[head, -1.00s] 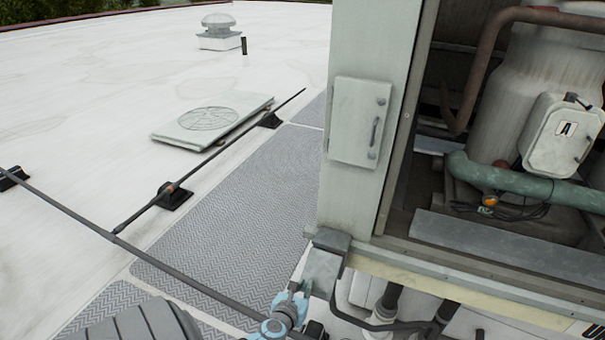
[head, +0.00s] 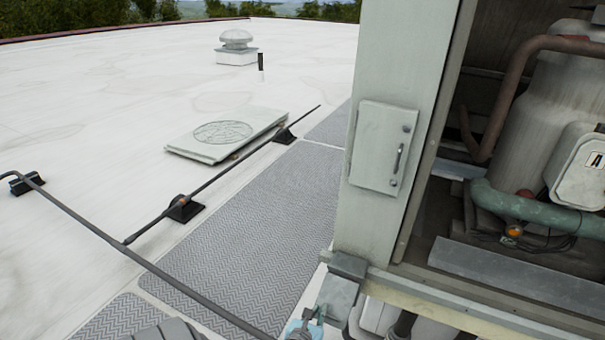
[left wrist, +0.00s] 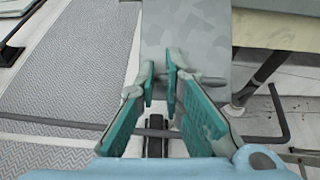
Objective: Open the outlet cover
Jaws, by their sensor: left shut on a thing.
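The outlet cover (head: 338,294) is a grey plate at the foot of the cooler's corner post, beneath a darker grey block (head: 348,265). It slants outward and down. My left gripper (head: 318,312) is at its lower edge, low in the head view and partly cut off by the frame's bottom. In the left wrist view, the cover (left wrist: 185,30) fills the top middle. The teal-padded fingers (left wrist: 163,75) close in at its near edge, shut on it. The exact contact is hard to see. What lies behind the cover is hidden. My right gripper is not in view.
The cooler's post (head: 400,90) carries a closed box with a handle (head: 382,145). The open bay at right holds a tank and pipes (head: 530,205). A dark conduit (head: 150,268) crosses the grey walkway mat (head: 255,220).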

